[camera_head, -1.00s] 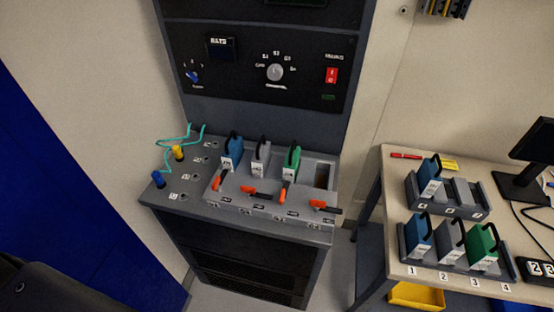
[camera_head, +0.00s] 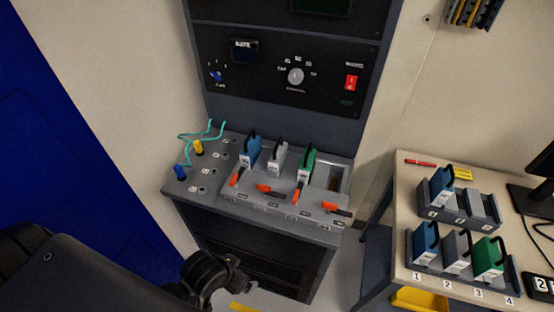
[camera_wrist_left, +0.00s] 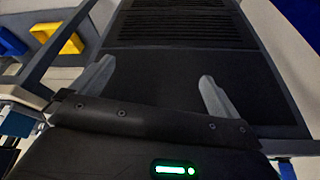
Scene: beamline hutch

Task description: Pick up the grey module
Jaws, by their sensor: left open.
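A grey module (camera_head: 277,160) with a dark handle stands in the console's slot block, between a blue module (camera_head: 250,153) and a green module (camera_head: 306,163). Another grey module (camera_head: 457,252) stands in the front rack on the side table, between a blue and a green one. My left gripper (camera_head: 232,284) is low in front of the console cabinet, well below and apart from both grey modules. In the left wrist view its two fingers (camera_wrist_left: 156,88) are spread and empty, with the dark cabinet front beyond. My right gripper is not in view.
Orange-handled levers (camera_head: 270,190) line the slot block's front. Yellow and blue plugs with teal cables (camera_head: 199,148) stand at the console's left. The side table (camera_head: 408,188) holds two racks, a red pen (camera_head: 420,163) and a monitor. A yellow bin (camera_head: 420,299) sits below it.

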